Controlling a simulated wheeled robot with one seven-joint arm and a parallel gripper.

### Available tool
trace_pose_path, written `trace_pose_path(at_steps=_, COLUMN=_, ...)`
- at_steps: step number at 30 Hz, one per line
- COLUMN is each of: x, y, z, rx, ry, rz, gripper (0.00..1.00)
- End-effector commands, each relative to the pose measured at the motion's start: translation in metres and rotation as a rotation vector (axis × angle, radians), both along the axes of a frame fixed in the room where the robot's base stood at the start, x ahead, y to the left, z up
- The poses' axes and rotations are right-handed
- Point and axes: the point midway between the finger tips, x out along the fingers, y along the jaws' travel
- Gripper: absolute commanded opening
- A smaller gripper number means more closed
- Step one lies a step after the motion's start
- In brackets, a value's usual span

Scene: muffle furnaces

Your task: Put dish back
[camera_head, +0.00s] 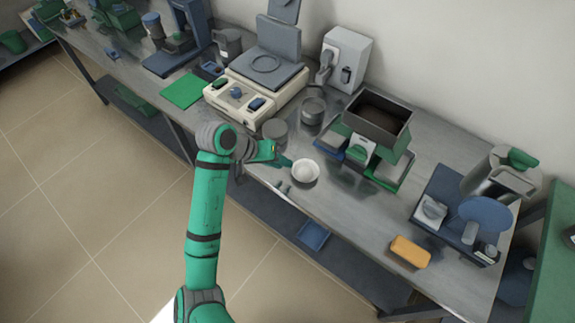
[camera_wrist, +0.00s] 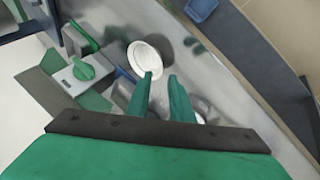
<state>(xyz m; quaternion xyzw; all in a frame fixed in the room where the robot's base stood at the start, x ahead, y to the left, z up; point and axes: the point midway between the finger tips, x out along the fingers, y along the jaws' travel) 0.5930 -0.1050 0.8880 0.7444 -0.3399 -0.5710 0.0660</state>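A small round white dish (camera_head: 305,171) is at the front edge of the steel counter, near the middle. It also shows in the wrist view (camera_wrist: 152,54), just beyond my fingertips. My gripper (camera_head: 285,161) is beside the dish on its left, low over the counter edge.
Grey round pots (camera_head: 313,110) and a cream hotplate-like device (camera_head: 257,95) stand behind and left. A green-and-grey open box (camera_head: 378,117) stands behind right. A yellow block (camera_head: 410,251) and blue device (camera_head: 460,215) are at the right. Bare counter (camera_head: 345,205) lies right of the dish.

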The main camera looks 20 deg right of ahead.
Motion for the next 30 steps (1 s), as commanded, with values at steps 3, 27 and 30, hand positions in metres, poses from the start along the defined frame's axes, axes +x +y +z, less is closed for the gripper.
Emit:
trace_pose_path(at_steps=3, x=-0.002, y=0.014, z=0.020, rx=0.000, ry=-0.002, rz=0.001, gripper=0.20)
trace_pose_path(at_steps=27, x=-0.008, y=0.039, z=0.055, rx=0.000, ry=0.000, rz=0.000, gripper=0.20)
trace_pose_path(at_steps=30, x=-0.008, y=0.039, z=0.054, rx=0.000, ry=0.000, rz=0.000, gripper=0.20)
